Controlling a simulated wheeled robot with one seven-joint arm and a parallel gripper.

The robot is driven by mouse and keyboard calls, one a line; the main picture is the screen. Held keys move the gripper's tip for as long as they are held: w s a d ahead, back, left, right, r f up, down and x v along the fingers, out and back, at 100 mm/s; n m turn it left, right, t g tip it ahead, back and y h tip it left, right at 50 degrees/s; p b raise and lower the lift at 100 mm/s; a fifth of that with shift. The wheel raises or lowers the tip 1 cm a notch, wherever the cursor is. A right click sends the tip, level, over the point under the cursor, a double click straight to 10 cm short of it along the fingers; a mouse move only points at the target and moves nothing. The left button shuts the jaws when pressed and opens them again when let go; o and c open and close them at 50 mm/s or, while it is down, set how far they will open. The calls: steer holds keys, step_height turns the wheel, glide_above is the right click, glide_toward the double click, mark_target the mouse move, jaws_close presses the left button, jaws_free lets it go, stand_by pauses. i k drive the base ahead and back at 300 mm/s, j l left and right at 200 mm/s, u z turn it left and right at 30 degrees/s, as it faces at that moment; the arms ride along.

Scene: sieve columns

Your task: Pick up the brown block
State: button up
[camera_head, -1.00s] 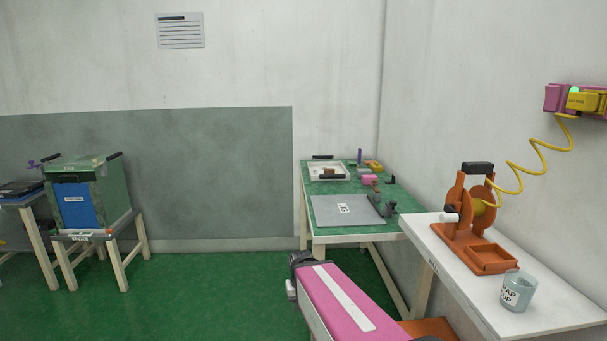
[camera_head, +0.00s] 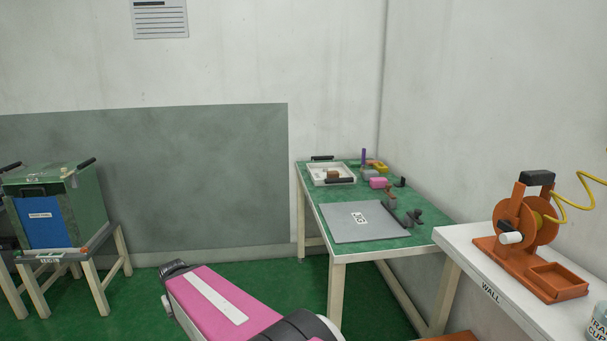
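A small brown block (camera_head: 333,174) shows in the white tray (camera_head: 315,181) at the back of the green-topped table (camera_head: 328,215). A darker, reddish-brown piece (camera_head: 390,199) stands on the same table, near the right side of the grey board. At this distance I cannot tell the exact shape of either. My pink arm link shows at the bottom, well short of the table. My gripper's fingers cannot be made out.
A grey board (camera_head: 350,230) lies on the table's near part. Pink (camera_head: 378,183) and yellow (camera_head: 376,165) pieces sit behind it. A white bench (camera_head: 480,258) with an orange reel device (camera_head: 520,225) stands at right. A green cabinet (camera_head: 85,200) stands at left. The green floor between is clear.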

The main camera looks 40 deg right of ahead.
mark_target(334, 173)
steer(key=i+j+z, duration=0.2)
steer(key=i, duration=0.25)
steer(key=i+j+z, duration=0.2)
steer(key=i, duration=0.25)
steer(key=i+l, duration=0.05)
steer(key=l, duration=0.05)
